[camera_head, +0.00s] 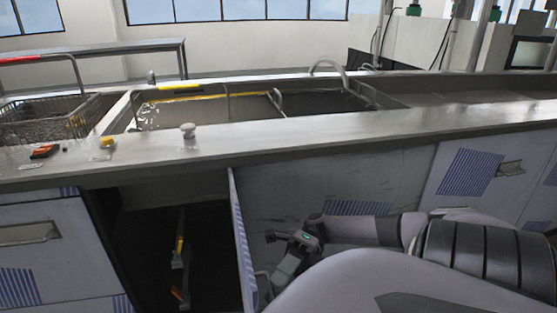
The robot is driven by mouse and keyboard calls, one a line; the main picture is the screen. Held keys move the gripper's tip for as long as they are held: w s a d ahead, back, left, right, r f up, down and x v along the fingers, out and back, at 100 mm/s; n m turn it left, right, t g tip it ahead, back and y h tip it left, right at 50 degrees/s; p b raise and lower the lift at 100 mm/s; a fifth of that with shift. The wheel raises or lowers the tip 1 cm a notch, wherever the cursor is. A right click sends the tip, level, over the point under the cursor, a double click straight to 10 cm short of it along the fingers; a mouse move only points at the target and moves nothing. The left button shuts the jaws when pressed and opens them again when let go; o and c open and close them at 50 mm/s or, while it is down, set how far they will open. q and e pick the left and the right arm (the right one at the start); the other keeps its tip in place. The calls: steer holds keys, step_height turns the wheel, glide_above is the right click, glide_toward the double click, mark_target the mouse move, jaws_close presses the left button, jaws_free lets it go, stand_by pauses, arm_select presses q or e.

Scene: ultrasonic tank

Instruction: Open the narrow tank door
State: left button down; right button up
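The gripper's fingers are not clear enough to judge. My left gripper is not in view.
The grey tank counter (330,128) runs above the doors, with a wire basket (45,118), a red-and-black item (44,151) and a pale knob (188,130). Closed panels with handles flank the opening at left (28,234) and right (510,168). My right arm fills the lower right.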

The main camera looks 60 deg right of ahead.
steer(key=d+b, duration=0.1)
steer(key=d, duration=0.5)
steer(key=shift+w+d+f, duration=0.3)
steer(key=shift+d+f, duration=0.05)
steer(key=shift+f, duration=0.05)
steer(key=shift+r, duration=0.1)
